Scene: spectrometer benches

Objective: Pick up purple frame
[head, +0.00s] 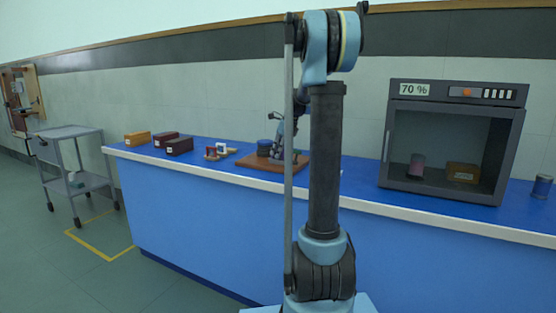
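On the blue bench, a small cluster shows a red frame-like piece (211,154) and a white square frame-like piece (222,148). They are too small for me to make out a clearly purple frame. My gripper (284,153) is over the brown board (262,164), right of the cluster and partly behind my own arm. Its fingers are small and dark, so I cannot tell whether they are open or hold anything. A dark blue round object (264,147) is on the board just left of the gripper.
Several boxes, including an orange one (137,139) and a dark red one (179,147), sit on the bench (195,163) at left. A dark cabinet (454,92) and a blue can (542,186) are at right. A grey cart (68,132) stands left of the bench.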

